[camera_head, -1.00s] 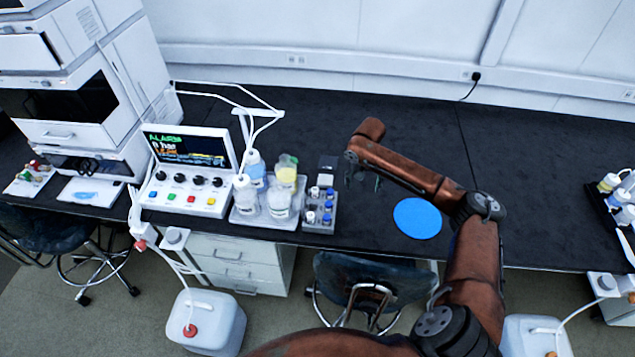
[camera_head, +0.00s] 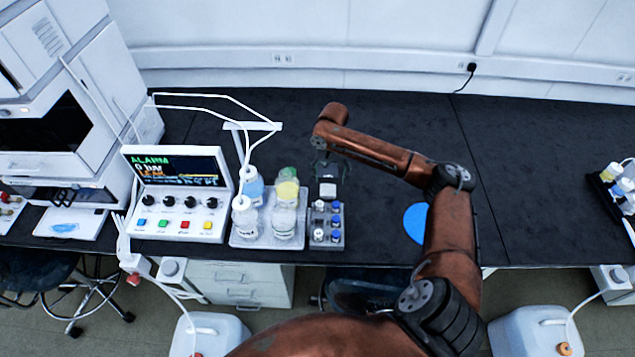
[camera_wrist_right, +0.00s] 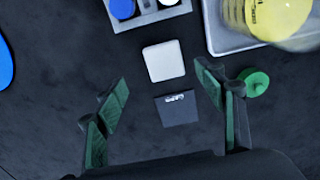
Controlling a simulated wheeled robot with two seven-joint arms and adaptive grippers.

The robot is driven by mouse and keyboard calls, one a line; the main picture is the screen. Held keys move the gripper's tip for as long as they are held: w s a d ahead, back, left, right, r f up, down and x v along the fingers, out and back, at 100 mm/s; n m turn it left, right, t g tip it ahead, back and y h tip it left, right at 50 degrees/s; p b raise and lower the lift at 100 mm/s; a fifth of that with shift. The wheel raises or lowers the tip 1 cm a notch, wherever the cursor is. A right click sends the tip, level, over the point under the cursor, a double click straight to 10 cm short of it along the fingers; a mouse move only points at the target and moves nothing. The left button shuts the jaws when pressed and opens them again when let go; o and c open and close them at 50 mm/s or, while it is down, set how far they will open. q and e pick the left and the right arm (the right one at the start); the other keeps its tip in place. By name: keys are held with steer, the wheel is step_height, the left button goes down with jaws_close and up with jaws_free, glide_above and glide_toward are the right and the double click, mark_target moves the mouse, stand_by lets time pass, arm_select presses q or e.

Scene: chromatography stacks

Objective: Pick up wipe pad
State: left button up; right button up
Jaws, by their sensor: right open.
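The wipe pad appears to be the small white square (camera_wrist_right: 163,60) lying flat on the black bench; it also shows in the head view (camera_head: 327,189), just behind the vial rack. A dark square piece with small white lettering (camera_wrist_right: 177,108) lies beside it. My right gripper (camera_head: 328,172) is open and points down over this spot. In the wrist view its green-padded fingers (camera_wrist_right: 163,85) stand apart on either side of the dark piece, with the white square just ahead of them. Nothing is held. My left gripper is not in view.
The vial rack (camera_head: 318,243) stands just in front of the pad. A tray (camera_head: 248,236) with bottles is to its left, near the control box (camera_head: 180,200). A green round piece (camera_wrist_right: 255,82) lies close to one finger. A blue disc (camera_head: 414,222) lies to the right. The bench behind is clear.

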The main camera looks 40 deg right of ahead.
mark_target(328, 190)
steer(key=shift+w+f, duration=0.15)
steer(key=shift+w, duration=0.2)
steer(key=shift+f, duration=0.35)
step_height(328, 190, down, 3)
steer(key=shift+w+a+f+b, duration=0.1)
steer(key=shift+w+b, duration=0.05)
steer(key=shift+b, duration=0.45)
step_height(328, 190, down, 3)
steer(key=shift+f+b, duration=0.15)
steer(key=shift+b, duration=0.35)
steer(key=shift+c, duration=0.2)
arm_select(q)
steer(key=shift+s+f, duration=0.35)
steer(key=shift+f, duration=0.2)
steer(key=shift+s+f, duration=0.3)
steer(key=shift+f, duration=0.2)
arm_select(e)
steer(key=c, duration=0.9)
arm_select(q)
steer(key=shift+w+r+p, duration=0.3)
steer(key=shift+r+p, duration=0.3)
steer(key=shift+p, duration=0.05)
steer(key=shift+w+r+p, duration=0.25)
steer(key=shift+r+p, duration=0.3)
steer(key=shift+p, duration=0.05)
arm_select(e)
step_height(328, 190, up, 10)
